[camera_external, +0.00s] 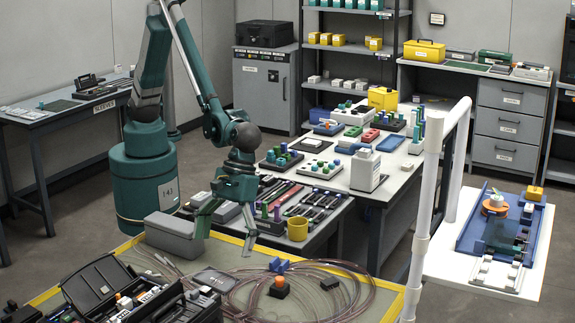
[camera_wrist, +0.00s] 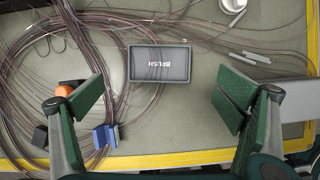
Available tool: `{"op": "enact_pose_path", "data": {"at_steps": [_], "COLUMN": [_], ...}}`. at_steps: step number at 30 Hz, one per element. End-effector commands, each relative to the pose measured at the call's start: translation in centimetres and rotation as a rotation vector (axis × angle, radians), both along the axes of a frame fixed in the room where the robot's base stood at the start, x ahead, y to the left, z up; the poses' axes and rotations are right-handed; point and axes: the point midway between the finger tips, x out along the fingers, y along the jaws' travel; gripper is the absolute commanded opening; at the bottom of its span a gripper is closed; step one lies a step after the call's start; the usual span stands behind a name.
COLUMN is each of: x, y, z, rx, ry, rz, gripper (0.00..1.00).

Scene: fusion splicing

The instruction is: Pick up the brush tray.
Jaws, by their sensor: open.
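The brush tray (camera_wrist: 160,77) is a small, shallow dark grey rectangle; its white BRUSH label reads upside down in the wrist view. It lies on the grey-green mat among thin looped cables, and in the external view a dark grey tray (camera_external: 214,280) on the mat appears to be it. My gripper (camera_external: 227,228) is open and empty above the mat. In the wrist view my gripper (camera_wrist: 160,95) has its green fingers wide apart, with the tray between and slightly beyond them, touching neither.
A blue block (camera_wrist: 106,137), an orange-topped piece (camera_wrist: 64,90) and a black block (camera_wrist: 40,136) lie near the left finger. Cable loops (camera_external: 340,305) cover much of the mat. An open black case (camera_external: 110,290) and a grey bin (camera_external: 172,236) stand left; a yellow cup (camera_external: 298,229) stands behind.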

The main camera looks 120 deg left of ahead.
Motion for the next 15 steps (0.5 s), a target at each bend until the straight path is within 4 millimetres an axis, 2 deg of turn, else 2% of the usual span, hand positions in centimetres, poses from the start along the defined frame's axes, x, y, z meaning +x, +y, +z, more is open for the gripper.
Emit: {"op": "enact_pose_path", "data": {"at_steps": [5,15], "x": [0.0,-0.1], "y": [-0.1,-1.0], "z": [-0.3,-2.4], "rx": [0.0,0.0], "ry": [0.0,0.0], "rz": [-0.001,-0.001], "gripper": [0.93,0.93]}}
